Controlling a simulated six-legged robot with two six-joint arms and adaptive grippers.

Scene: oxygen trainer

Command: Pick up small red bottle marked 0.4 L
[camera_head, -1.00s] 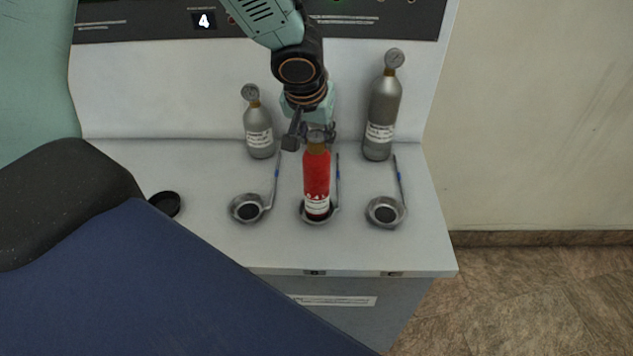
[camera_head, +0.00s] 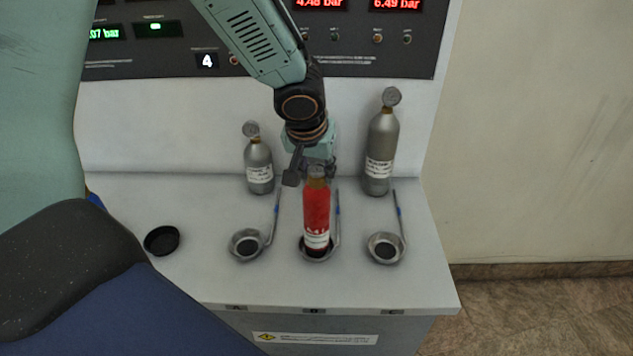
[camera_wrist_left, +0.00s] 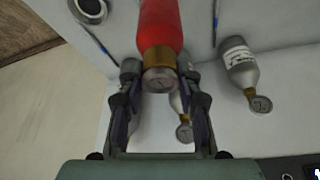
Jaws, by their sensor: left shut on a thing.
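The red bottle (camera_head: 316,212) stands upright in the middle round holder (camera_head: 318,254) on the white bench; its label is too small to read. My left gripper (camera_head: 316,174) is at its neck, coming from above and behind. In the left wrist view the red bottle (camera_wrist_left: 160,22) shows with its brass neck and gauge between the fingers of the left gripper (camera_wrist_left: 160,95), which is shut on the neck. My right gripper is not in view.
A small grey bottle (camera_head: 259,165) stands behind left and a taller grey bottle (camera_head: 381,150) behind right. Empty holders stand at left (camera_head: 246,245) and right (camera_head: 385,247). A black cap (camera_head: 161,240) lies further left. A control panel (camera_head: 385,45) is at the back.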

